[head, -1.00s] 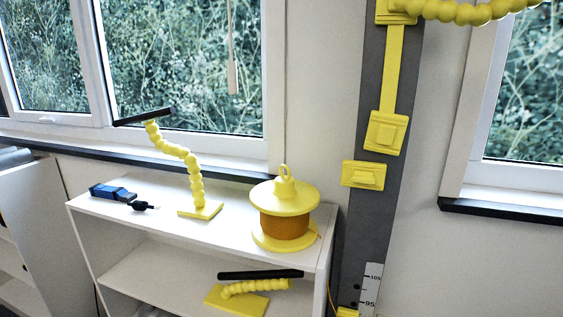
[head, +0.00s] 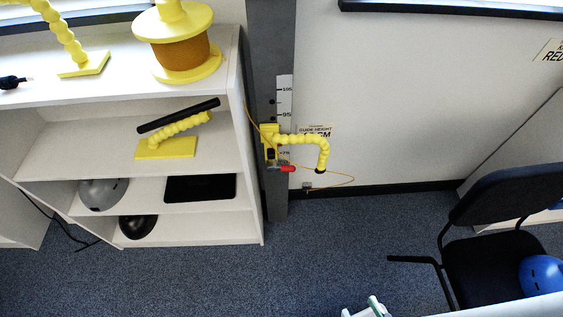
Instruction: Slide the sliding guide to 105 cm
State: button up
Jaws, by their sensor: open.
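The yellow sliding guide (head: 269,141) sits on the grey upright rail (head: 268,50), below the 95 mark of the white scale (head: 285,96). A beaded yellow arm (head: 305,139) reaches right from the guide and bends down to a dark tip. A small clamp with a red handle (head: 287,169) is at the guide's lower end. A thin orange cord (head: 335,179) passes by the guide and hangs in a loop to the right. My gripper is not in view; only a pale part of my arm shows at the bottom edge.
A white shelf unit (head: 130,90) stands close left of the rail, holding a yellow spool (head: 180,55) and a yellow beaded stand (head: 166,148). A sign (head: 314,133) is partly hidden behind the beaded arm. A black chair (head: 490,220) stands right. Carpet (head: 330,240) before the rail is clear.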

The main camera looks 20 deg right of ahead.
aim_at(269, 130)
jog(key=j+z, duration=0.3)
jog(key=j, duration=0.45)
jog(key=j+z, duration=0.3)
jog(key=j, duration=0.45)
jog(key=k, duration=0.05)
